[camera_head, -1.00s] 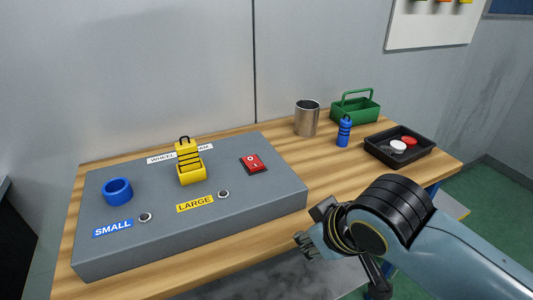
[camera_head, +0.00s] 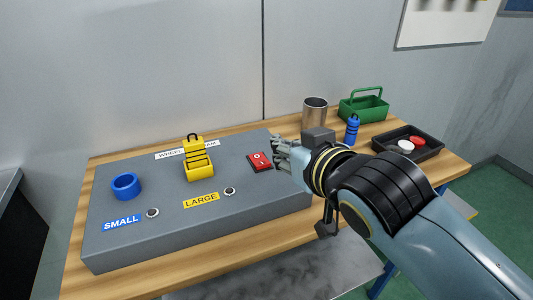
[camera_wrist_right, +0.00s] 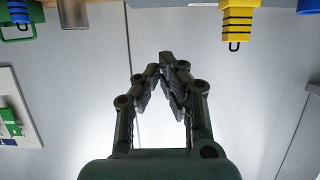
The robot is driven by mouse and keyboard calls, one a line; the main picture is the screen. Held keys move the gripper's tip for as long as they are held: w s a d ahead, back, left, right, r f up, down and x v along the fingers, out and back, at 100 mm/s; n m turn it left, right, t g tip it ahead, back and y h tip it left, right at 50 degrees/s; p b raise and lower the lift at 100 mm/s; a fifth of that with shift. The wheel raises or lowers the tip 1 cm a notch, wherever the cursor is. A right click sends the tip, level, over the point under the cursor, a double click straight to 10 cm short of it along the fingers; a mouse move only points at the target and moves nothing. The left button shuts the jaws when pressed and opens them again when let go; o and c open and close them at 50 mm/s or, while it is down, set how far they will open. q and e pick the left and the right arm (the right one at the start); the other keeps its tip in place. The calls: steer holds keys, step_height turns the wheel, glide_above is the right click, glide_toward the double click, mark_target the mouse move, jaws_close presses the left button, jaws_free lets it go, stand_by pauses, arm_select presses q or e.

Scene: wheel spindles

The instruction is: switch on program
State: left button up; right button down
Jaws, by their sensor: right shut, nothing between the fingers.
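The grey panel box (camera_head: 120,242) sits on the wooden bench. Its red rocker switch (camera_head: 260,162) is at the right end of the top, marked with a circle and a line. I cannot tell clearly which side is pressed. My right gripper (camera_head: 281,152) is just to the right of the switch in the head view. In the right wrist view its fingers (camera_wrist_right: 167,60) meet at the tips, with nothing between them. That view looks toward the wall and does not show the switch. My left gripper is not in view.
On the panel are a blue ring holder (camera_head: 126,186) and a yellow holder (camera_head: 199,170) with a yellow spindle. Behind my right arm stand a metal cup (camera_head: 314,112), a blue spindle (camera_head: 352,130), a green basket (camera_head: 363,106) and a black tray (camera_head: 432,150).

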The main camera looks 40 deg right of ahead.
glide_above(267, 172)
steer(key=f, duration=0.1)
steer(key=w+f+p, duration=0.1)
steer(key=f, duration=0.1)
steer(key=shift+d+f, duration=0.15)
steer(key=f, duration=0.2)
steer(key=shift+s+f, duration=0.2)
steer(key=shift+f, duration=0.15)
steer(key=shift+s+f, duration=0.15)
steer(key=shift+f, duration=0.6)
steer(key=shift+s+f+b, duration=0.2)
steer(key=shift+f+b, duration=0.4)
steer(key=shift+b, duration=0.15)
steer(key=shift+r+p, duration=0.9)
steer(key=shift+r, duration=0.1)
